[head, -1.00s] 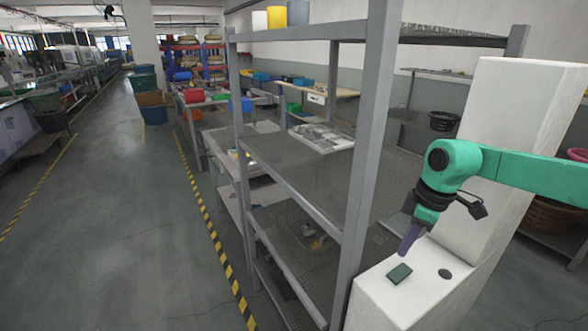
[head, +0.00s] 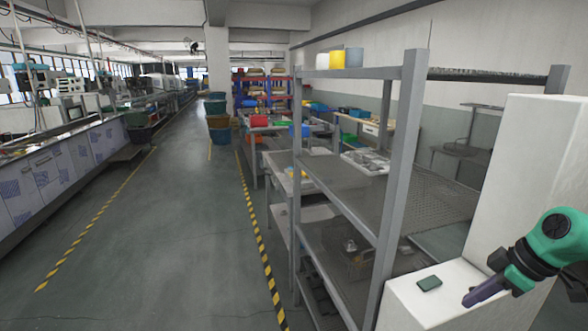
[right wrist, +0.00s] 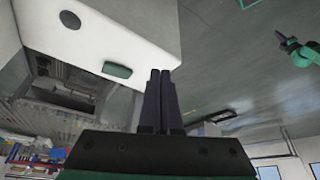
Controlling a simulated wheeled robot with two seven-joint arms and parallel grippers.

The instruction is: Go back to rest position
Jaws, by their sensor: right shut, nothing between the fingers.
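My right gripper (head: 482,294) is at the lower right of the head view, its dark fingers pointing left over the low white ledge. Its fingers are shut with nothing between them, as the right wrist view (right wrist: 158,100) shows. A small dark green block (head: 429,283) lies on the ledge to the left of the fingertips, apart from them in the picture. The block also shows in the right wrist view (right wrist: 117,70). My left gripper is outside the head view. A small green arm end with a dark purple tip, probably my left gripper (right wrist: 280,36), shows in the right wrist view, too small to read.
The white block-shaped unit (head: 535,150) stands at the right, with its low ledge in front. A grey metal shelf rack (head: 400,150) stands beside it. A long workbench (head: 50,180) runs along the left. The floor aisle (head: 165,240) between yellow-black lines is clear.

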